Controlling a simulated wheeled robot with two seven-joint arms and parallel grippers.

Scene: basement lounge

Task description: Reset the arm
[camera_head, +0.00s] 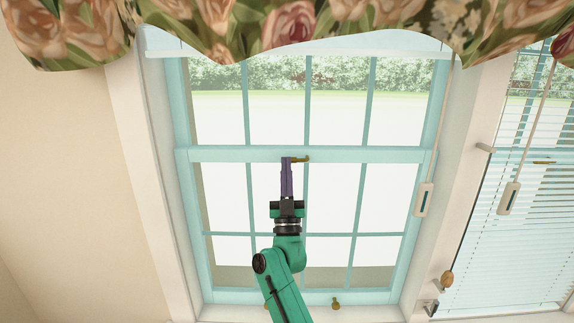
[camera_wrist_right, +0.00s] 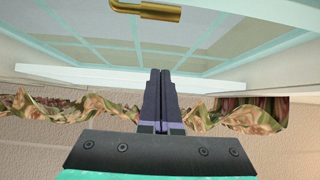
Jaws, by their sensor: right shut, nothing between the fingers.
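My right arm is green and reaches up in front of a window (camera_head: 275,154) with a light teal frame. My right gripper (camera_head: 287,162) has dark purple fingers that are shut with nothing between them. In the head view its tips overlap the window's middle rail, right beside a brass latch (camera_head: 301,159). In the right wrist view the shut fingers (camera_wrist_right: 160,75) point toward the window, and the brass latch (camera_wrist_right: 146,11) is apart from them, beyond the tips. My left gripper is in neither view.
A floral valance (camera_head: 300,25) hangs across the top. A blind cord handle (camera_head: 424,199) hangs at the window's right side. A second window with blinds (camera_head: 520,220) is further right. A brass knob (camera_head: 335,304) sits on the bottom rail. The beige wall (camera_head: 70,180) at left is bare.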

